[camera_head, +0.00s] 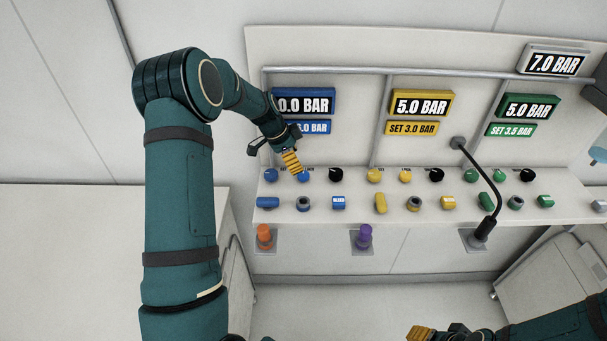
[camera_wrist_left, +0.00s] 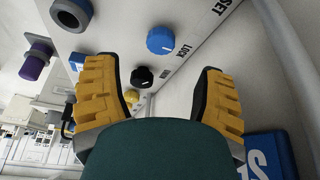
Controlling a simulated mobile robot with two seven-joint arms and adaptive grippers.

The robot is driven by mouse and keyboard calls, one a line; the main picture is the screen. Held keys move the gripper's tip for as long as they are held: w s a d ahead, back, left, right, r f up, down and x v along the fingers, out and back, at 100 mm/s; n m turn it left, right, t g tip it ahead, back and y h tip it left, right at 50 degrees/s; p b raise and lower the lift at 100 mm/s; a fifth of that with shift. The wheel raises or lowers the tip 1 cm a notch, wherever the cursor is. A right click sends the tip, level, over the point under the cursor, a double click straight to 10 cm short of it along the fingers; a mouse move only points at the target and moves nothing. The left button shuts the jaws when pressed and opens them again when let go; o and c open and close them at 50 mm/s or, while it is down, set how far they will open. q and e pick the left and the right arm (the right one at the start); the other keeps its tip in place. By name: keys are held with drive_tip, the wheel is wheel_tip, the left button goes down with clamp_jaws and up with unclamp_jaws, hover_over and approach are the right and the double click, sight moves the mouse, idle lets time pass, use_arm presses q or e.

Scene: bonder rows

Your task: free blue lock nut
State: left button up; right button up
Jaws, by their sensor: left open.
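The blue lock nut (camera_head: 303,176) is a round blue knob in the upper row of the panel's ledge. In the left wrist view it (camera_wrist_left: 160,40) sits beside the printed word LOCK, ahead of the fingertips and between their lines. My left gripper (camera_head: 293,162) is just above and behind it in the head view. In the left wrist view that gripper (camera_wrist_left: 156,75) is open, its yellow ribbed fingers wide apart with nothing between them. My right gripper (camera_head: 422,333) shows only partly at the bottom edge; its opening is unclear.
Close neighbours are another blue knob (camera_head: 270,175), a black knob (camera_head: 336,174), a grey ring fitting (camera_head: 304,204) and a blue button (camera_head: 338,202). Yellow knobs (camera_head: 375,176) lie farther right. A black gooseneck (camera_head: 487,185) rises before the ledge. The floor in front is clear.

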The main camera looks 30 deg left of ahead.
sight(303, 174)
use_arm(q)
drive_tip(key=x, duration=0.7)
drive_tip(key=shift+w+f, duration=0.1)
drive_tip(key=shift+f, duration=0.3)
drive_tip(key=c, duration=1.2)
